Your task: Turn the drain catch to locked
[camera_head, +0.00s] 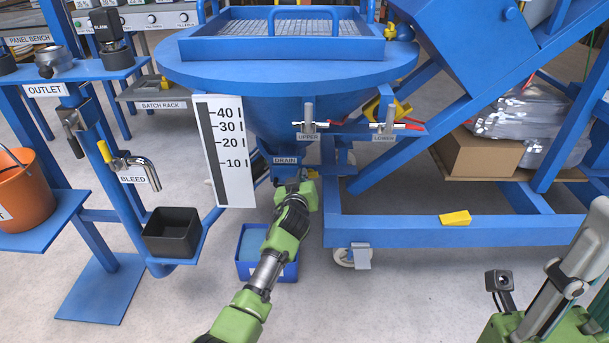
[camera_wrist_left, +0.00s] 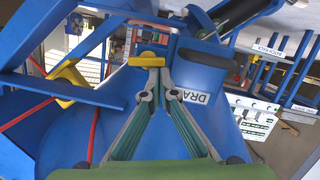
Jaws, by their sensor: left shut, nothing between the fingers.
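The DRAIN label (camera_head: 285,161) is at the bottom of the blue hopper (camera_head: 290,115). My left gripper (camera_head: 304,184) is right below it, small and partly hidden by its own wrist. A yellow catch handle (camera_wrist_left: 146,60) shows in the left wrist view, just beyond the tips of my left gripper (camera_wrist_left: 157,76). Its fingers are shut with nothing between them. I cannot tell whether the tips touch the handle. A bit of yellow (camera_head: 312,173) also shows beside the gripper in the head view. My right gripper (camera_head: 582,262) is partly in view at the lower right, fingertips unclear.
UPPER (camera_head: 308,122) and LOWER (camera_head: 384,124) handles sit above right. A white level scale (camera_head: 226,150) hangs left of the drain. A blue bin (camera_head: 289,271) stands on the floor below. A black tray (camera_head: 160,253) and an orange bucket (camera_head: 24,205) stand to the left.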

